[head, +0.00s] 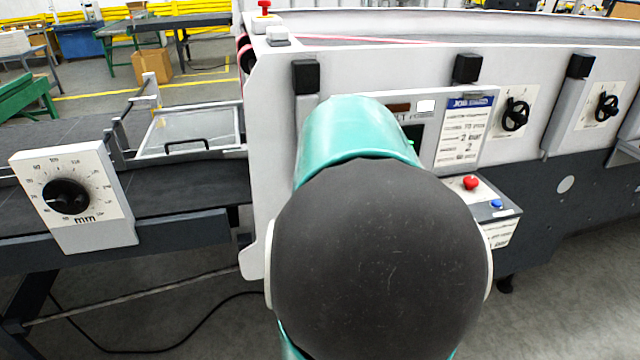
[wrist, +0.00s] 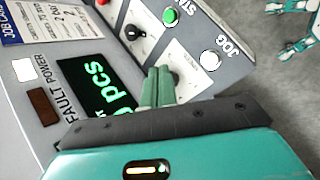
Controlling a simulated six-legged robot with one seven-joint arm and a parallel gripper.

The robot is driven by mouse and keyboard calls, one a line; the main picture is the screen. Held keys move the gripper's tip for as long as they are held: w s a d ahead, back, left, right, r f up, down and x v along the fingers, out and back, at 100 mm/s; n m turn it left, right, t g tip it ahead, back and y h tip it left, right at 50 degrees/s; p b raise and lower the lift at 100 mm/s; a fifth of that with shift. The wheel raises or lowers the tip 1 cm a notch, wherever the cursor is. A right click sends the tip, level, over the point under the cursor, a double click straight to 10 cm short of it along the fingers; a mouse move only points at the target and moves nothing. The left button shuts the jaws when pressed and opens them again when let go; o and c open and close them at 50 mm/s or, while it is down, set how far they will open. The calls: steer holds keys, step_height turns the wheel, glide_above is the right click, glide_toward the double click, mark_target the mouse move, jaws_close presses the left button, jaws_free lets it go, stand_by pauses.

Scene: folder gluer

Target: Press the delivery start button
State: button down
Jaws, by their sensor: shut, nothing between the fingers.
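In the wrist view, a green round button (wrist: 170,18) in a light ring sits on the sloped control panel, beside a label starting "ST" that is cut off at the top edge. My gripper (wrist: 158,76) is shut and empty, its green fingers together. In the picture, the fingertips lie below the green button, with a gap between; I cannot tell their height above the panel. In the head view, my arm hides the gripper and most of this panel. I see no label reading "delivery".
Near the fingers are a white JOG button (wrist: 209,59), a black knob (wrist: 133,33) and a lit counter display (wrist: 100,85). In the head view, a small box carries a red mushroom button (head: 470,183) and a blue button (head: 496,204). A millimetre dial (head: 66,197) stands left.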

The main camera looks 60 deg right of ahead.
steer(key=s+d+g, duration=0.2)
steer(key=s+d, duration=0.5)
steer(key=shift+s, duration=0.35)
steer(key=shift+f, duration=4.45)
steer(key=shift+f, duration=0.4)
